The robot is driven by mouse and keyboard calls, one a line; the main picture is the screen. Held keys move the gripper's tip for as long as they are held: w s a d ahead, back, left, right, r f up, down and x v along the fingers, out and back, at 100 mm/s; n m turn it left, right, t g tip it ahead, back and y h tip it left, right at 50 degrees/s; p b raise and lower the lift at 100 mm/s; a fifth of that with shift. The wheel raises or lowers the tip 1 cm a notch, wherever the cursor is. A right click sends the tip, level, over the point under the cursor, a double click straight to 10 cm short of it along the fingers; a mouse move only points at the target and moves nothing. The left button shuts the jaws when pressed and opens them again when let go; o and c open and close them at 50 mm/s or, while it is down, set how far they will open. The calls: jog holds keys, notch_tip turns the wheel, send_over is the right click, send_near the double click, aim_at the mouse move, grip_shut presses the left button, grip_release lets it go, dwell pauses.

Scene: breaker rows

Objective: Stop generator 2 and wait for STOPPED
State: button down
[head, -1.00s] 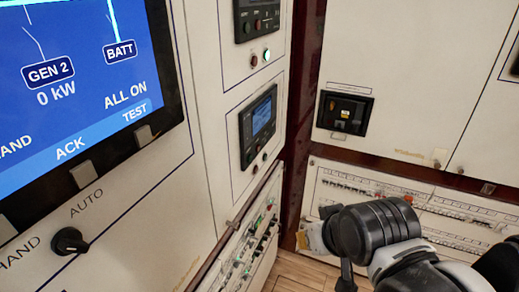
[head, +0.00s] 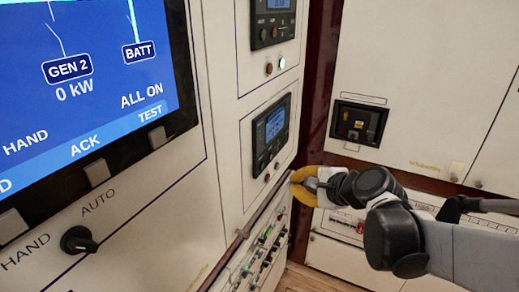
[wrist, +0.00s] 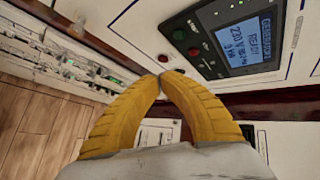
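The large blue screen (head: 90,75) at the left of the head view shows GEN 2 at 0 kW. A lower controller (head: 270,133) with a small lit screen sits on the panel right of it; two small round lamps or buttons sit below it. My gripper (head: 293,180), with yellow fingers, is just right of and below this controller. In the wrist view, my fingertips (wrist: 163,77) meet with nothing seen between them. A controller (wrist: 235,40) above them has a lit screen that seems to read READY and 0 kW, with red and green buttons beside it. I cannot tell whether my fingertips touch the panel.
An upper controller (head: 268,18) has a red and a lit green lamp beneath it. A black HAND/AUTO knob (head: 78,240) is at lower left. A breaker row (head: 262,255) lies below the controllers. A black breaker (head: 357,122) is on the right-hand cabinet.

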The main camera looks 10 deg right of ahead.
aim_at(273, 154)
jog(key=w+d+m+t, duration=0.3)
jog(key=w+d+m, duration=0.3)
jog(key=w+m, duration=0.2)
jog(key=shift+d+f+m+t+b, duration=0.25)
jog(key=shift+d+m+t+b, duration=0.05)
jog(key=shift+m, duration=0.7)
jog(key=shift+a, duration=0.1)
jog(key=shift+w+a, duration=0.85)
jog(key=shift+a, duration=0.3)
jog(key=shift+w+a, duration=0.9)
jog(key=shift+a, duration=0.25)
jog(key=shift+w+a, duration=0.85)
jog(key=shift+a, duration=0.3)
jog(key=shift+a, duration=0.1)
jog(key=shift+w+a, duration=0.2)
jog(key=shift+a, duration=0.05)
jog(key=shift+w+a, duration=0.25)
jog(key=shift+a, duration=0.1)
jog(key=shift+s+d, duration=0.5)
jog(key=shift+d, duration=0.2)
